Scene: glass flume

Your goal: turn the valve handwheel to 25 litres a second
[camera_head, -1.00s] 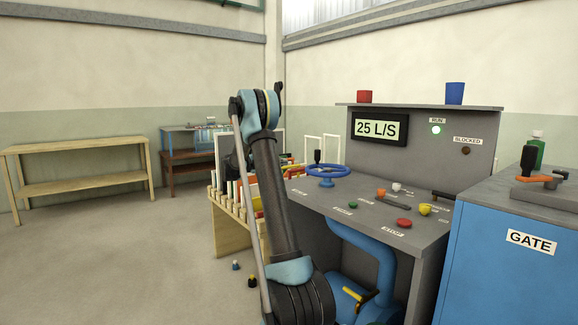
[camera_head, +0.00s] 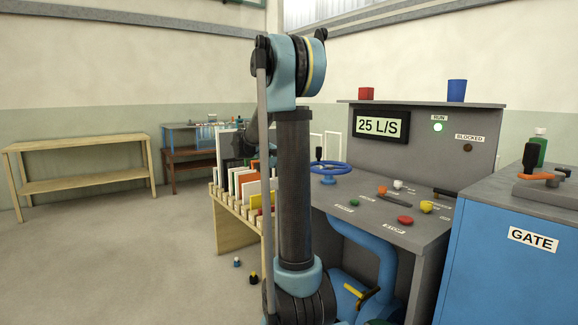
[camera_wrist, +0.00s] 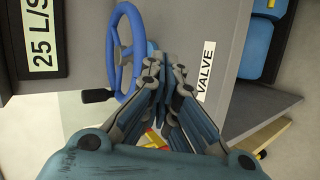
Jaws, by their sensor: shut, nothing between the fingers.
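The blue valve handwheel (camera_head: 328,169) stands on the grey console, with a black knob (camera_head: 319,154) upright on its rim. In the wrist view the handwheel (camera_wrist: 116,52) is at upper left, its black knob (camera_wrist: 97,96) pointing left, beside a VALVE label (camera_wrist: 206,70). The display (camera_head: 380,126) reads 25 L/S. My gripper (camera_wrist: 165,78) is shut and empty, apart from the handwheel's knob; its fingers overlap the wheel's edge in the wrist view, and I cannot tell whether they touch.
The console (camera_head: 376,212) carries several coloured buttons and a yellow knob (camera_head: 426,206). The green RUN lamp (camera_head: 438,127) is lit; the BLOCKED lamp (camera_head: 467,147) is dark. A blue GATE cabinet (camera_head: 500,262) stands at right. A rack of panels (camera_head: 234,207) stands behind my arm.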

